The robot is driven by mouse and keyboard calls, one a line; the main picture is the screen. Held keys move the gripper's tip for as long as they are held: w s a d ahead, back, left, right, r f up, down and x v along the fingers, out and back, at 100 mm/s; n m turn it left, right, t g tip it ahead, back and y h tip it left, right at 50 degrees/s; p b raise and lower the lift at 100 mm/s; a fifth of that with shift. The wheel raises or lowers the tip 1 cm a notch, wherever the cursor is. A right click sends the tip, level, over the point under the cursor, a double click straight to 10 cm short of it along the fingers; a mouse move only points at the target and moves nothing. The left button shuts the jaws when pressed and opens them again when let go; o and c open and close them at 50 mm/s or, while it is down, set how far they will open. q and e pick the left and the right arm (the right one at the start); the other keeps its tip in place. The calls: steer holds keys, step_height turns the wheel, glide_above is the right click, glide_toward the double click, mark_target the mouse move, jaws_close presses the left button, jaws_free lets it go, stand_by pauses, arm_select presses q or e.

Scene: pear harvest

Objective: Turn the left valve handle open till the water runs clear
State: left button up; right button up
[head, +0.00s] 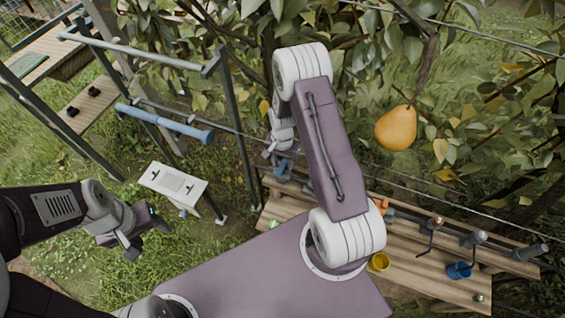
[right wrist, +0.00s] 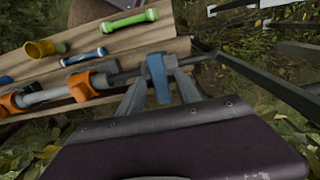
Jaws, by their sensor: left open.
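The left valve handle, a blue bar, shows in the right wrist view (right wrist: 158,78) on a grey pipe (right wrist: 45,96) with orange fittings. My right gripper (right wrist: 157,84) has one finger on each side of the handle, and both appear to touch it. In the head view the blue handle (head: 284,168) sits at the bench's left end, just below my right gripper (head: 273,150), partly hidden by my arm. My left gripper (head: 148,241) is open and empty above the grass at the left. I see no running water in either view.
A wooden bench (head: 425,279) carries a yellow cup (head: 379,262), a blue cup (head: 459,270) and more pipe fittings. A pear (head: 396,128) hangs at the right. A white panel (head: 173,185) and a metal frame (head: 240,135) stand left of the bench.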

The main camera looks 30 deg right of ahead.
jaws_close()
steer(key=shift+n, duration=0.3)
steer(key=n, duration=0.4)
steer(key=shift+n, duration=0.3)
steer(key=n, duration=0.8)
steer(key=shift+n+p, duration=0.3)
steer(key=shift+n, duration=2.3)
